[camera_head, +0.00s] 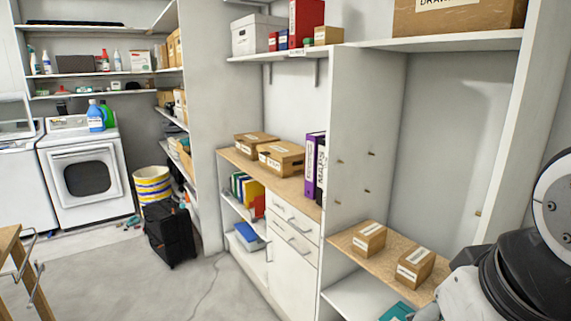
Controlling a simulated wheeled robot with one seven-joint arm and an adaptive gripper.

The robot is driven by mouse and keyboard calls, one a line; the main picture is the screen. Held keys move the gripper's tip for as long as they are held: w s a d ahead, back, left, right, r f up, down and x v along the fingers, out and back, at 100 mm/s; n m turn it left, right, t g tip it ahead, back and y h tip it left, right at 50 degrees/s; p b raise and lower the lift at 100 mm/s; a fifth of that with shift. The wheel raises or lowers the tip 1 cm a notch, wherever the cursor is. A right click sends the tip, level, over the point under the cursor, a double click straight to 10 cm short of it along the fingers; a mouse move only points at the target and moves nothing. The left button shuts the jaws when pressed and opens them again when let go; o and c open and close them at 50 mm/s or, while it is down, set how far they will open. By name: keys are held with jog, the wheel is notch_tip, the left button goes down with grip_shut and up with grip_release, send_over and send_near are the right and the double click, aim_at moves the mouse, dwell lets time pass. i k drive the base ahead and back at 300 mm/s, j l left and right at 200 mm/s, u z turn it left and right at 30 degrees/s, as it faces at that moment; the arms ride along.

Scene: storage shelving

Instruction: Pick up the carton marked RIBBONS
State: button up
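Several small brown cartons with white labels are in view, and I cannot read RIBBONS on any of them. Two cartons, a left one (369,243) and a right one (417,270), sit apart on the low wooden shelf at the right. Two more, a rear carton (252,150) and a front carton (281,163), sit close together on the wooden counter in the middle. A larger carton on the top right shelf (480,20) has a label starting "DRAW". My arm shows at the right edge. My gripper is not in view.
Purple and white binders (312,165) stand on the counter beside the tall divider panel (365,120). A black wheeled bag (170,235) and a striped bin (152,186) stand on the left.

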aim_at(416, 265)
jog(key=k+z, duration=0.1)
jog(key=z, duration=0.15)
jog(key=k+z, duration=0.1)
jog(key=z, duration=0.15)
jog(key=i+j+z, duration=0.15)
jog(key=j, duration=0.2)
jog(key=j+z, duration=0.15)
jog(key=j, duration=0.2)
jog(key=i, duration=0.5)
